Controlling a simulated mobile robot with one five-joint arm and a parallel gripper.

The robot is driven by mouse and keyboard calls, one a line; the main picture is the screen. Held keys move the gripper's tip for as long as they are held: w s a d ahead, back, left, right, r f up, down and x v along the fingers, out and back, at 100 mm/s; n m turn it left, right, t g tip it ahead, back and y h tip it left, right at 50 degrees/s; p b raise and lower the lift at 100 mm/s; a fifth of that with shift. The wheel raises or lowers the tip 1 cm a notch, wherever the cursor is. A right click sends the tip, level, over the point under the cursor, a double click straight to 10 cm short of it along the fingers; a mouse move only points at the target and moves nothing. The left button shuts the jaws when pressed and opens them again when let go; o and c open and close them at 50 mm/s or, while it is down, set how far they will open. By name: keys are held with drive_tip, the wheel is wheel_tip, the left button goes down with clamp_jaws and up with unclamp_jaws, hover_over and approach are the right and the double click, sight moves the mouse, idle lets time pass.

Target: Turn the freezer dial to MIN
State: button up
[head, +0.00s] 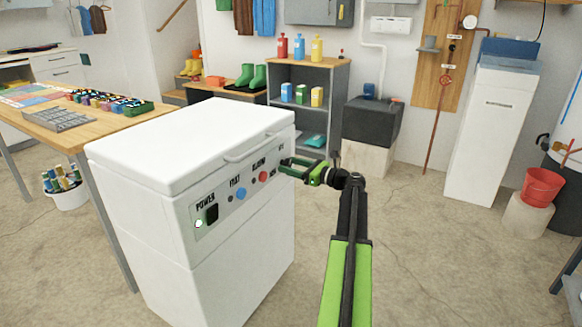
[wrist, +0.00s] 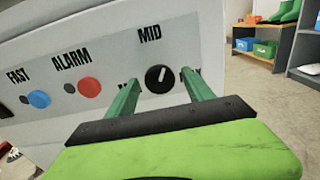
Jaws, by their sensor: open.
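The white chest freezer (head: 190,150) stands in front of me, lid closed, with a control panel along its upper front. The black round dial (wrist: 158,78) shows in the wrist view; its white mark points up and slightly right, near the MID label (wrist: 149,33). Labels at the dial's left and right are partly covered by my fingers. My gripper (wrist: 162,80) is open, with one green finger to each side of the dial. Whether they touch it I cannot tell. In the head view my gripper (head: 298,168) is at the panel's right end and hides the dial.
Left of the dial are a red alarm button (wrist: 89,87) and a blue FAST button (wrist: 38,99). The freezer's lid handle (head: 256,148) juts out above the panel. A workbench (head: 75,135) stands to the left. The floor right of the freezer is clear.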

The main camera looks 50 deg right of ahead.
clamp_jaws()
idle(0.4)
